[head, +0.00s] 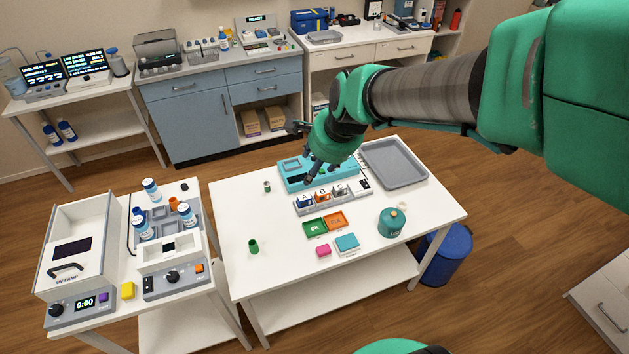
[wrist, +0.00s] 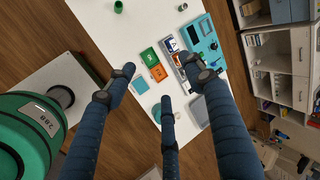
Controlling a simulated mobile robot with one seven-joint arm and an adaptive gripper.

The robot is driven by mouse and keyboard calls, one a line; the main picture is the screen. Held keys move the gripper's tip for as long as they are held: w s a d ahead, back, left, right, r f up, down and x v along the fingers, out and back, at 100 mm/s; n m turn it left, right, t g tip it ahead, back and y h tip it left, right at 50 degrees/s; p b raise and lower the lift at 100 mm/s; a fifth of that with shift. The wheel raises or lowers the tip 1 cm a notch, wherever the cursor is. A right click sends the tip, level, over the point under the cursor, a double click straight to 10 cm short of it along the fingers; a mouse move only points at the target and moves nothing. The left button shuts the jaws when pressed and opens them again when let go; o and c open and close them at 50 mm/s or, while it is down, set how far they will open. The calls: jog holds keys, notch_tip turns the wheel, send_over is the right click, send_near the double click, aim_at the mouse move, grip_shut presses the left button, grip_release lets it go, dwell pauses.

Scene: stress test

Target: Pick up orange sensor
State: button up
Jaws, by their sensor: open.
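Three small holders marked A, B and C stand in a row on the white centre table (head: 240,205) in the head view. The middle holder (head: 322,197) shows an orange part, which may be the orange sensor; its shape is too small to tell. An orange tray (head: 335,220) lies in front, beside a green tray (head: 315,227) marked OK. The orange tray also shows in the wrist view (wrist: 158,73). My gripper (head: 318,172) is above the back of the table, near the teal device (head: 290,180). Its blue fingers (wrist: 160,85) are spread and empty.
A grey tray (head: 393,163) lies at the back right. A green cup (head: 253,246) stands left; the table's left part is mostly clear.

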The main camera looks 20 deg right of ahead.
jog(key=w+d+f+m+p, duration=0.1)
jog(key=w+d+f+m, duration=0.2)
jog(key=w+f+m, duration=0.2)
jog(key=w+d+f+m+p, duration=0.1)
jog(key=w+d+f+m, duration=0.3)
jog(key=f+m, duration=0.5)
jog(key=w+d+f+m+h+p, duration=0.1)
jog(key=w+d+f+m, duration=0.3)
jog(key=w+f+m, duration=0.3)
notch_tip(320, 180, down, 3)
jog(key=shift+f+g+p, duration=0.15)
jog(key=shift+g+p, duration=0.2)
jog(key=shift+g, duration=0.05)
jog(key=shift+d+f, duration=0.1)
jog(key=b, duration=0.3)
send_over(323, 192)
jog(key=s, duration=0.2)
jog(key=shift+f, duration=3.85)
jog(key=shift+f, duration=0.1)
jog(key=shift+b+x, duration=1.4)
jog(key=shift+x, duration=1.1)
jog(key=shift+s, duration=0.15)
jog(key=shift+c, duration=0.5)
